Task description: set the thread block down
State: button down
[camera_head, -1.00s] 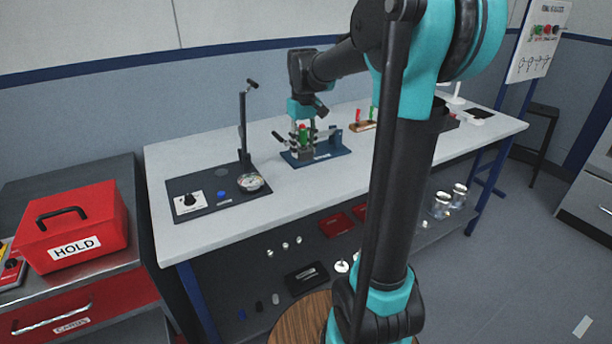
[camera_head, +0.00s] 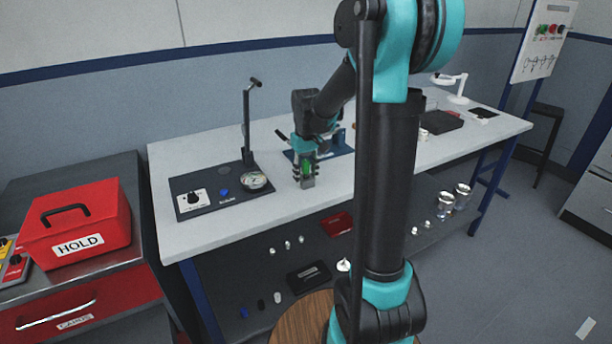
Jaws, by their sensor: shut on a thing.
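The thread block (camera_head: 308,182) is a small grey block with a green part showing at its top. It is between the fingers of my gripper (camera_head: 307,172), low near the front edge of the white bench. I cannot tell whether its underside touches the bench top. My gripper points down and is shut on the block.
A dark base plate (camera_head: 225,202) with a knob, a blue button, a round dish (camera_head: 254,181) and an upright post (camera_head: 247,125) stands left of the block. Bare bench top (camera_head: 285,205) lies between them. A red HOLD box (camera_head: 75,225) stands on the left cabinet.

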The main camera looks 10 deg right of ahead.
jog(key=c, duration=0.9)
grip_release()
jog(key=shift+f, duration=0.1)
notch_tip(320, 180, up, 11)
jog(key=shift+r, duration=0.1)
jog(key=shift+s+r, duration=0.15)
jog(key=shift+r, duration=0.25)
jog(key=s+d+f+m+t, duration=0.1)
jog(key=s+f, duration=0.5)
jog(key=s, duration=0.1)
jog(key=s+d+f+m+t, duration=0.1)
jog(key=s+f, duration=0.5)
jog(key=s, duration=0.1)
jog(key=s+d+f+m+t, duration=0.1)
jog(key=s+d+f+t, duration=0.1)
jog(key=s+f, duration=0.4)
jog(key=shift+s+f+m, duration=0.2)
jog(key=shift+s+m, duration=0.1)
jog(key=shift+s, duration=0.35)
